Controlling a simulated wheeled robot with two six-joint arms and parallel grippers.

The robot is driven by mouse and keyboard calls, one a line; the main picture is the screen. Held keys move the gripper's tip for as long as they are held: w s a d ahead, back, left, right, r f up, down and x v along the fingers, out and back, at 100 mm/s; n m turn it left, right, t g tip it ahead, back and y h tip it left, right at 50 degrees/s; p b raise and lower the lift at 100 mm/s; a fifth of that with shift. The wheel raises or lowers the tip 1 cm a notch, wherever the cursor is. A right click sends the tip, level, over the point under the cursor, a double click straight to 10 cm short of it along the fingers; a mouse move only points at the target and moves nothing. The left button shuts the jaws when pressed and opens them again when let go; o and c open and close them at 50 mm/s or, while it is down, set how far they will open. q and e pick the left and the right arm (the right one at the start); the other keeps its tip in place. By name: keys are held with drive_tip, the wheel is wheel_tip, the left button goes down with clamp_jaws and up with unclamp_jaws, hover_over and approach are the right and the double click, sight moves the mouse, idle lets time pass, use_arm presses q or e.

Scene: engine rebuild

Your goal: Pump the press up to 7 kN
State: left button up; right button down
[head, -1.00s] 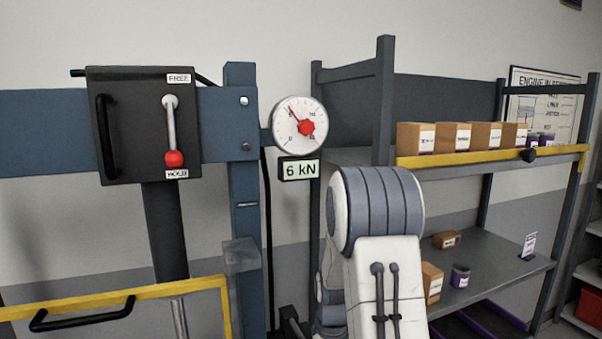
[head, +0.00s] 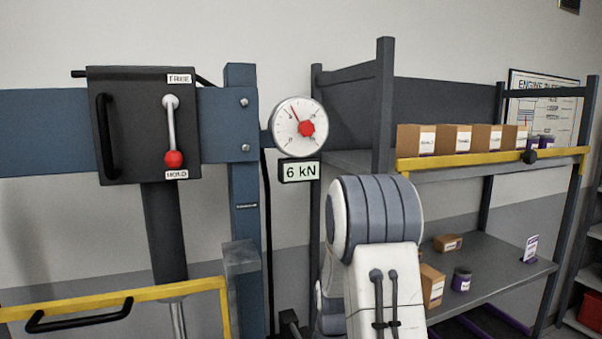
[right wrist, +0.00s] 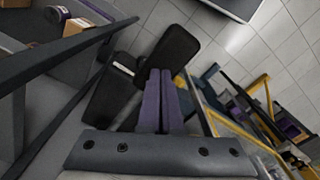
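The press gauge (head: 300,127) is a round white dial with a red hub, its needle pointing up and left. The readout (head: 299,171) below it shows 6 kN. The valve lever (head: 170,130) on the black press box points down, its red knob (head: 174,159) at the HOLD label. In the right wrist view my right gripper's purple fingers (right wrist: 160,98) are close together at a black bar, seemingly the pump handle (right wrist: 167,55). The tips are partly hidden against it. In the head view my right arm hides the pump area. My left gripper is in neither view.
The blue press frame (head: 243,180) and a yellow-edged guard (head: 150,292) with a black handle stand at left. A shelf rack (head: 480,160) with a yellow rail, cardboard boxes (head: 453,139) and purple jars stands close at right, beside my arm.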

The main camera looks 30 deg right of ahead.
drive_tip(key=shift+f, duration=0.1)
drive_tip(key=shift+f+b, duration=0.8)
drive_tip(key=shift+f, duration=0.4)
idle(0.6)
drive_tip(key=shift+f+b, duration=0.5)
drive_tip(key=shift+f, duration=0.25)
drive_tip(key=shift+f+b, duration=0.5)
drive_tip(key=shift+f, duration=0.05)
wheel_tip(320, 180, up, 12)
drive_tip(key=p, duration=1)
drive_tip(key=shift+f, duration=0.15)
